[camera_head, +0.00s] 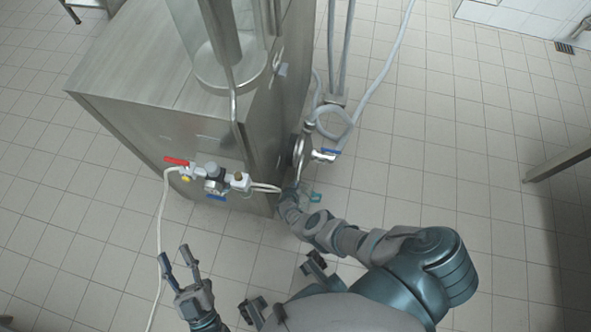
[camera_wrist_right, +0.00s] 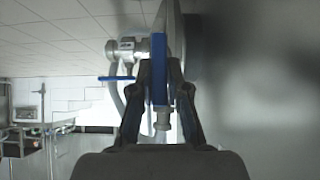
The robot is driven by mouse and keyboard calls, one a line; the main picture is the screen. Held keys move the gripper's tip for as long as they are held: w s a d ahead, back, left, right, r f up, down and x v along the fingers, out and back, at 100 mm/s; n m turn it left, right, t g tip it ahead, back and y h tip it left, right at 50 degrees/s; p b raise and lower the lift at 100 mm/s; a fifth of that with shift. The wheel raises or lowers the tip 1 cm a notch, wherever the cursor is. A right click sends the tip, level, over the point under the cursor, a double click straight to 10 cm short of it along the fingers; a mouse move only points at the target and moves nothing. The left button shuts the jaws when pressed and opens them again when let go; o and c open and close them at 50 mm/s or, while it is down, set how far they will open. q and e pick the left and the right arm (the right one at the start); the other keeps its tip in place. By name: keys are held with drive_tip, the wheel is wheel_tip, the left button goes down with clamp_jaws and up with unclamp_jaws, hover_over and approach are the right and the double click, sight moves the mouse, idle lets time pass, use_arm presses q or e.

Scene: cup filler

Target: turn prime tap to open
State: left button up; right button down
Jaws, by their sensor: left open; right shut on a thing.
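In the right wrist view, my right gripper (camera_wrist_right: 159,66) is shut on a blue tap handle (camera_wrist_right: 158,88), one finger on either side. The handle runs upright in that picture, and a metal stub shows just below it. I take it to be the prime tap, but no label shows. In the head view, my right arm reaches to the right side of the steel machine (camera_head: 140,65); its fingertips and the held handle are hard to make out there. My left gripper (camera_head: 179,259) is open and empty, below the front of the machine.
A valve group with a red handle (camera_head: 177,161) and a blue handle (camera_head: 216,197) is on the machine's front, with a white hose hanging down. Another blue-handled valve (camera_head: 328,153) is at its right side, near coiled hose (camera_head: 340,118).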

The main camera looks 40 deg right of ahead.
drive_tip(key=shift+w+a, duration=0.15)
drive_tip(key=shift+a, duration=0.1)
drive_tip(key=c, duration=1.2)
unclamp_jaws()
drive_tip(key=shift+o, duration=0.3)
drive_tip(key=shift+d, duration=0.1)
drive_tip(key=shift+d, duration=0.1)
drive_tip(key=shift+d, duration=0.1)
